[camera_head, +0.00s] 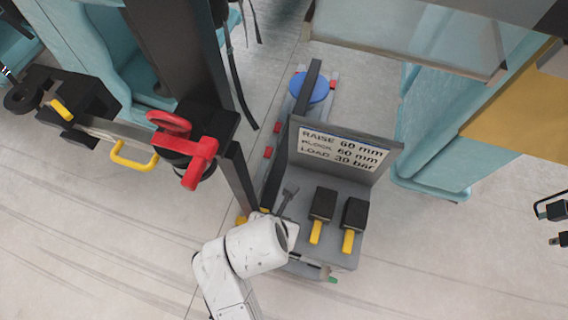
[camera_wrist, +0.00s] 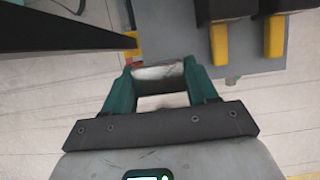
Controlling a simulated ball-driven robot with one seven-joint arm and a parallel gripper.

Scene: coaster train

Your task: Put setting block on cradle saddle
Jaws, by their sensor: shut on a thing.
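My gripper (camera_wrist: 158,80) has green fingers in the wrist view. They are closed around a small pale grey thing (camera_wrist: 158,72), of which little shows; I cannot tell what it is. In the head view, my white wrist hides most of the gripper, at the cart's front left corner. Two black blocks with yellow grips stand on the grey cart, a left one (camera_head: 322,203) and a right one (camera_head: 354,213). They also show at the top of the wrist view, left (camera_wrist: 226,10) and right (camera_wrist: 280,8). I cannot tell which part is the cradle saddle.
The grey cart (camera_head: 339,190) has an upright sign (camera_head: 343,148) reading raise 60 mm, block 60 mm, load 30 bar. Left of it stands a dark post with a red clamp (camera_head: 200,160) and yellow handle (camera_head: 133,158). A blue disc (camera_head: 309,88) lies behind. Floor at front is clear.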

